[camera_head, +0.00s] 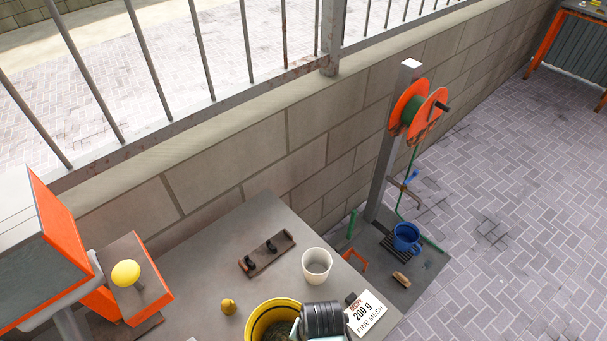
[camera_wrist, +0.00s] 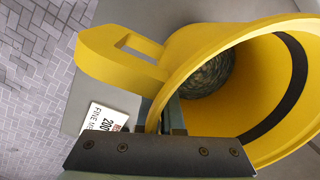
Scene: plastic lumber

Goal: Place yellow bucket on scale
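The yellow bucket (camera_head: 257,318) is at the bottom edge of the head view, partly cut off, with a dark greyish mass inside. In the wrist view the bucket (camera_wrist: 200,48) fills the upper right, its open mouth facing right and a slotted yellow lug on its left. My gripper (camera_head: 297,326) is at the bucket's right rim in the head view. In the wrist view my gripper (camera_wrist: 168,118) meets the near rim, with a finger along the wall. Whether it pinches the rim is hidden. An orange box with a dark top (camera_head: 138,290) stands left; I cannot tell whether it is the scale.
The grey table (camera_head: 215,262) also holds a white cup (camera_head: 317,265), a brown tray with black pieces (camera_head: 267,254), a small brass-coloured weight (camera_head: 228,306) and a "200 g fine mesh" card (camera_head: 366,314). Bare tabletop lies between.

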